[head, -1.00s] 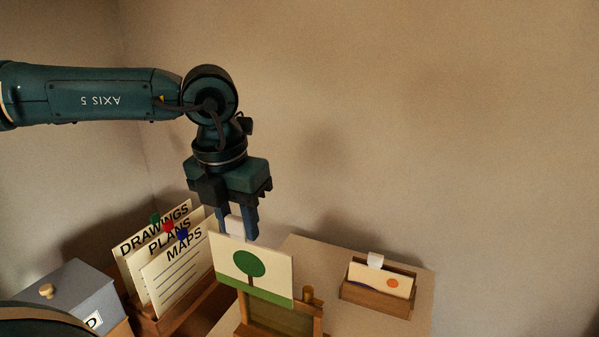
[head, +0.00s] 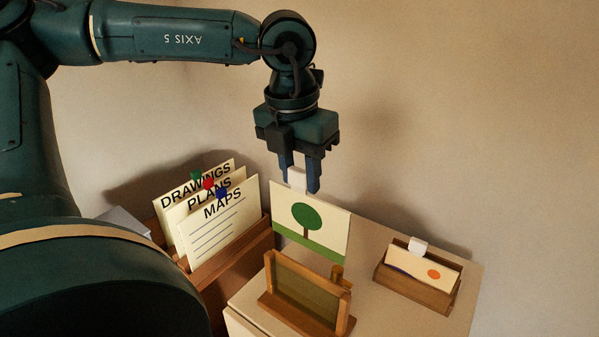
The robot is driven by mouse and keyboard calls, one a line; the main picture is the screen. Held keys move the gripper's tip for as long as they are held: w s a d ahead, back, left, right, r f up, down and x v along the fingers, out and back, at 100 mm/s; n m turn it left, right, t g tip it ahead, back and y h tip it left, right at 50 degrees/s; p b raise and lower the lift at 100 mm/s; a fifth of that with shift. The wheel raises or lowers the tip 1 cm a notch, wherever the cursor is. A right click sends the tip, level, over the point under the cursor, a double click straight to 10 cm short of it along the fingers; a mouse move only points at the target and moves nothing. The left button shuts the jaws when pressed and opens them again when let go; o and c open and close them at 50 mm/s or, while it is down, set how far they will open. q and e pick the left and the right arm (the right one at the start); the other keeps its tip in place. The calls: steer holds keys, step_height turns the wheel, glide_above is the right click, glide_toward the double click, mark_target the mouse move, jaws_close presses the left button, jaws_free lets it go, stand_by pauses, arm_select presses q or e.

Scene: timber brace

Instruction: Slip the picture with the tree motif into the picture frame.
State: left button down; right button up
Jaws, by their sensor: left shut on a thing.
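The picture with the tree motif (head: 309,217) is a cream card with a round green tree and a green strip along its bottom. It hangs upright from my left gripper (head: 299,186), which is shut on the white tab at its top edge. The picture frame (head: 306,292) is wooden with a grey-green panel and stands tilted on the cabinet top. The picture's lower edge shows just above the frame's top; I cannot tell the exact gap or depth between them. My right gripper is not in view.
A wooden holder (head: 414,291) with another picture (head: 423,266), white-tabbed, stands at the right. A wooden box (head: 235,264) of labelled cards (head: 217,222) stands at the left. The cabinet top (head: 378,313) is bare between frame and holder.

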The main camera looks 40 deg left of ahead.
mark_target(299, 191)
arm_select(q)
step_height(299, 191, down, 2)
steer(key=shift+f+b, duration=0.2)
steer(key=shift+b, duration=0.7)
step_height(299, 191, down, 2)
steer(key=shift+f+b, duration=0.1)
steer(key=shift+b, duration=1.05)
steer(key=shift+f, duration=0.25)
steer(key=shift+f+b, duration=0.3)
steer(key=shift+b, duration=0.3)
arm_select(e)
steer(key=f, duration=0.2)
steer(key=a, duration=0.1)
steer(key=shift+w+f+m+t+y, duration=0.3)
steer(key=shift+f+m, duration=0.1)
arm_select(q)
steer(key=shift+f+b, duration=0.2)
steer(key=shift+b, duration=0.35)
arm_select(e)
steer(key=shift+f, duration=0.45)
arm_select(q)
steer(key=shift+b, duration=0.55)
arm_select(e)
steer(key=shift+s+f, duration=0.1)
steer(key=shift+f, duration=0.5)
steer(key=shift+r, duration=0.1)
